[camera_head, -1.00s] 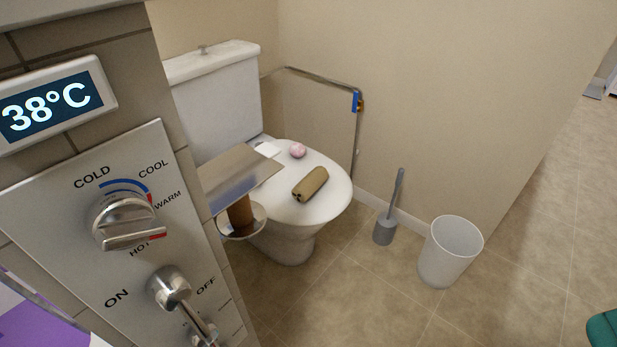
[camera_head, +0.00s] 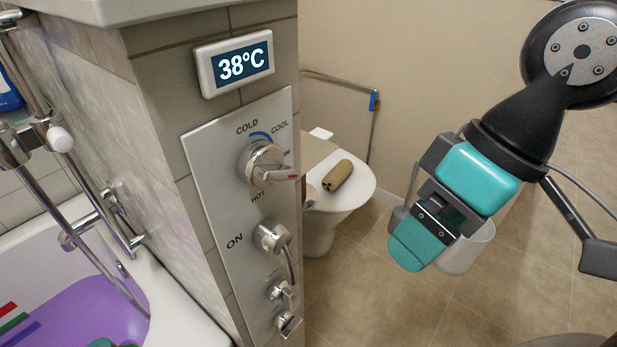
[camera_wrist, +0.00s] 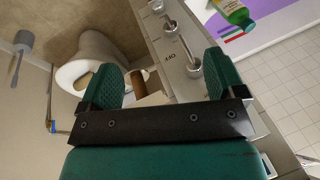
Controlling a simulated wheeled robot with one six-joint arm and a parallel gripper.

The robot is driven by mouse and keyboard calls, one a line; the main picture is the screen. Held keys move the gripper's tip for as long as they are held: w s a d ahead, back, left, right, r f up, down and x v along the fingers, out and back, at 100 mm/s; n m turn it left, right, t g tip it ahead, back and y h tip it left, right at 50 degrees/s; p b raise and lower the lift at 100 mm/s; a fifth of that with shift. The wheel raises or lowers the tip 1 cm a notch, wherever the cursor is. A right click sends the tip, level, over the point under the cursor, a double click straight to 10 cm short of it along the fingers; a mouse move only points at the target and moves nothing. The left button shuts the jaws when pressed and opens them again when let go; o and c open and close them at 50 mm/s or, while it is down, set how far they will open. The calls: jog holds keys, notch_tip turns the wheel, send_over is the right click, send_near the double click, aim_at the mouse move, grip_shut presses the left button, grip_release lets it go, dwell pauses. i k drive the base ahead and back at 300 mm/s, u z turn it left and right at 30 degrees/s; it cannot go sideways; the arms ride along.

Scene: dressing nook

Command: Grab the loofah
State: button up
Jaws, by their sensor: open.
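An olive-brown, ridged cylinder (camera_head: 338,175), which looks like the loofah, lies on its side on the closed white toilet lid (camera_head: 357,190). In the wrist view the toilet lid (camera_wrist: 68,74) shows beyond the left finger, with a small brown patch (camera_wrist: 83,80) on it that may be the same cylinder, partly hidden by the finger. My gripper (camera_wrist: 167,80) has teal fingers spread wide with nothing between them.
The tiled shower wall with its control panel (camera_head: 232,200) stands left, partly blocking the toilet. A grab rail (camera_head: 345,83) runs behind the toilet. The floor in front is clear.

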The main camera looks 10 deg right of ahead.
aim_at(341, 172)
jog(key=u, duration=0.05)
jog(key=k, duration=0.45)
jog(key=z, duration=0.9)
jog(key=i, duration=1.55)
jog(key=u, duration=0.75)
jog(key=i, duration=0.65)
jog(key=u, duration=0.45)
